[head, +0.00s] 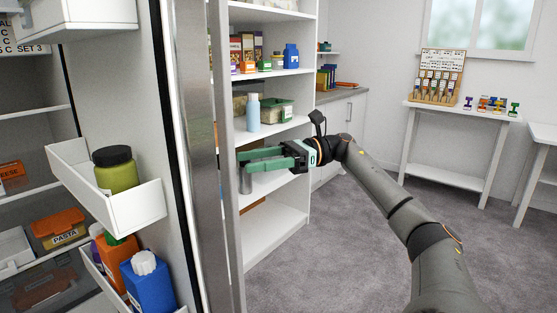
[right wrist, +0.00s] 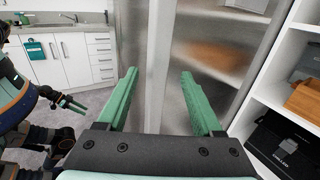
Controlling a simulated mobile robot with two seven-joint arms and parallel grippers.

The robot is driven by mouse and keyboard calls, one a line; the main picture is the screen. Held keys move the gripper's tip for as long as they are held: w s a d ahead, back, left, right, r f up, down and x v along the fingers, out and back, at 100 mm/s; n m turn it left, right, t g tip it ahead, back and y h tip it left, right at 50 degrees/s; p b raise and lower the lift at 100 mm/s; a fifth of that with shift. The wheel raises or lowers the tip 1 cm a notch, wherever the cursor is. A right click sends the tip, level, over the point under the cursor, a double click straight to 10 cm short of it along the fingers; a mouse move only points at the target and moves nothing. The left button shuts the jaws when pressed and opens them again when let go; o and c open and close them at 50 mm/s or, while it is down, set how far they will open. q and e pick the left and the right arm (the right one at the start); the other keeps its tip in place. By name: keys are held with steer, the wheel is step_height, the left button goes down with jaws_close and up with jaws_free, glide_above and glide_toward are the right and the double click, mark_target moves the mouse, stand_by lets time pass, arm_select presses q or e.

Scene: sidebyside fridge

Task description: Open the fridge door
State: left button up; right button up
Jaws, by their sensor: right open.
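The fridge door (head: 177,130) stands open in the head view, its inner side with white bins facing me and its steel edge (head: 203,190) upright near the middle left. The fridge interior (head: 30,152) shows at the far left. My right gripper (head: 241,162) is open beyond the door's edge, on its outer side. In the right wrist view its two green fingers (right wrist: 160,88) are spread on either side of a pale upright strip at the steel door; whether they touch it I cannot tell. My left gripper (right wrist: 72,103) shows small at the left; its opening is unclear.
A door bin (head: 120,208) holds a green jar (head: 115,172); a blue bottle (head: 148,285) stands in a lower bin. A white shelf unit (head: 282,225) with boxes and bottles stands close behind my right gripper. Grey carpet (head: 330,250) is clear at the right.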

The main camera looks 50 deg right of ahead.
steer(key=v, duration=0.7)
steer(key=shift+s+d, duration=0.1)
steer(key=shift+d, duration=0.05)
stand_by(0.4)
